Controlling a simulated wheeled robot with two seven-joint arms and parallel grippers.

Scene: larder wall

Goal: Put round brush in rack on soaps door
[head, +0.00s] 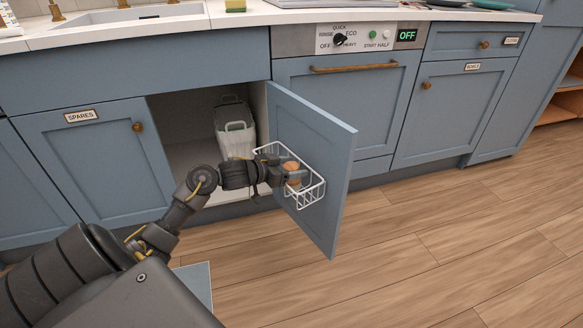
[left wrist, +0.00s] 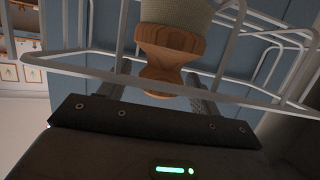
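The round brush (head: 290,167) has a turned wooden handle. It is at the white wire rack (head: 313,196) on the inner face of the open soaps door (head: 322,150). In the left wrist view the wooden part of the brush (left wrist: 170,45) shows with pale bristles beyond it, among the rack's wires (left wrist: 240,92). My left gripper (head: 297,179) is at the rack, its fingers spread on both sides of the brush (left wrist: 163,80), with a visible gap on the left side. It looks open. Whether the brush rests on the rack floor is hidden. My right gripper is not in view.
The open cupboard holds a grey-white bin (head: 236,135). The spares door (head: 95,160) is closed at left. A dishwasher (head: 345,105) and a closed cupboard (head: 445,110) stand right of the open door. The wooden floor (head: 440,240) is clear. A sponge (head: 235,5) lies on the counter.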

